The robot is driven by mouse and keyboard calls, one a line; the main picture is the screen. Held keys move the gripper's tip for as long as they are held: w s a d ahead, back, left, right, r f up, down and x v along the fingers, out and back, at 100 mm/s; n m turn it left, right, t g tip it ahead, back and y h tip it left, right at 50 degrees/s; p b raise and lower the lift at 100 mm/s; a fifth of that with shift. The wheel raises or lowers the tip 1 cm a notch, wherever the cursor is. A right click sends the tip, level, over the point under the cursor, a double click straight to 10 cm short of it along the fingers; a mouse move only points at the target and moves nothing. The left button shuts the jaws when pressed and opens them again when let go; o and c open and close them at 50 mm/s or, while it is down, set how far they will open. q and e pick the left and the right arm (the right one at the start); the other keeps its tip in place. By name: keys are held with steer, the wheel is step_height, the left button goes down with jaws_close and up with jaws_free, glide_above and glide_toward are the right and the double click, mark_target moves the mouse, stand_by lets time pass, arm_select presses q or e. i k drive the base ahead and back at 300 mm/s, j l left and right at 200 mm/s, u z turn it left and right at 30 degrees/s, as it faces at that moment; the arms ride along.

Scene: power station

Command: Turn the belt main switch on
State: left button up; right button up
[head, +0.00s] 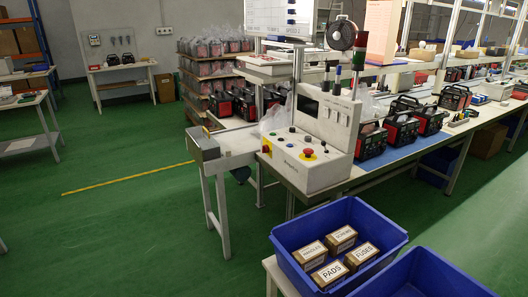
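A light grey control console (312,165) stands at the near end of the belt line, in the middle of the head view. A small red-and-yellow rotary-looking switch (266,149) is on its left front corner; it looks like the main switch, but its setting is too small to read. A red mushroom button on a yellow base (308,152) sits on the sloped top, among several small knobs and buttons. Neither of my grippers is in view.
Blue bins (340,213) at the front right stand close to the console; one holds several labelled boxes. Black-and-red power stations (402,130) line the belt behind the console. Green floor (130,220) is open at the left, crossed by a yellow line.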

mark_target(265, 150)
steer(key=z, duration=0.7)
steer(key=i+j+z, duration=0.15)
steer(key=j+z, duration=1.05)
steer(key=j, duration=0.25)
steer(key=j+z, duration=0.35)
steer(key=k+j, duration=0.05)
steer(key=j, duration=0.05)
